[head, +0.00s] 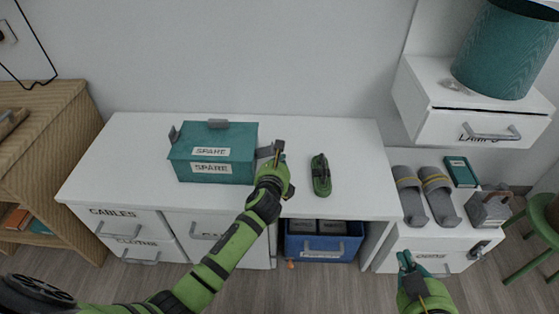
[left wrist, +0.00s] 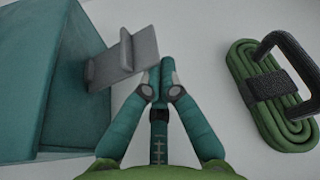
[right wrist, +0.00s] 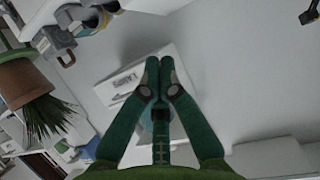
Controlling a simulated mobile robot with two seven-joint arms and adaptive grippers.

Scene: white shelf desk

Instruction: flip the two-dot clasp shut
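A teal box (head: 213,170) with two SPARE labels stands on the white desk, its lid down. Grey clasps show at its left side (head: 174,134), back edge (head: 218,123) and right side (head: 264,152). I cannot make out dots on any of them. In the left wrist view, the right-side clasp (left wrist: 125,62) sticks out from the teal box (left wrist: 55,75) like a bent plate. My left gripper (head: 279,150) is beside that clasp; its fingertips (left wrist: 162,68) are together, empty, just right of the clasp. My right gripper (head: 405,262) is shut and empty, low by the right drawers (right wrist: 158,65).
A green coiled cord with a dark strap (head: 320,175) lies on the desk right of my left gripper. Grey sandals (head: 425,194), a teal book (head: 461,172) and a grey block-shaped object (head: 489,208) sit on the right unit. A blue bin (head: 321,247) is below the desk.

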